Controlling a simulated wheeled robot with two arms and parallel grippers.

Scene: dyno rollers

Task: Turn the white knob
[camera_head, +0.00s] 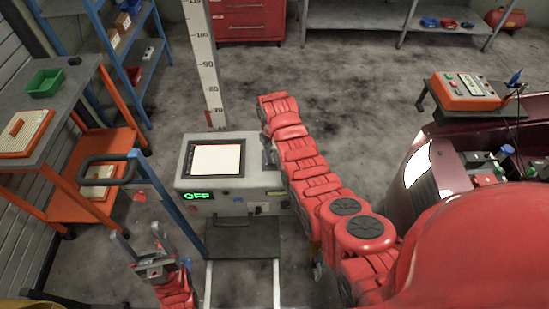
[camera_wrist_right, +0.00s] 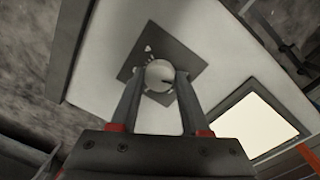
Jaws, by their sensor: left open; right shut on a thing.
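The white knob (camera_wrist_right: 158,75) shows in the right wrist view, round, on a dark square plate (camera_wrist_right: 182,50) with small white marks. My right gripper (camera_wrist_right: 160,88) has a finger on each side of the knob and is shut on it. In the head view the knob is hidden behind my red right arm, which reaches to the right side of the grey console (camera_head: 225,184). My left gripper (camera_head: 139,244) is open and empty, low at the left, apart from the console.
An orange and grey cart (camera_head: 62,115) with a green bin (camera_head: 44,82) stands at the left. A blue shelf (camera_head: 139,78) is behind it. A dark red car (camera_head: 440,150) is at the right. The floor behind the console is clear.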

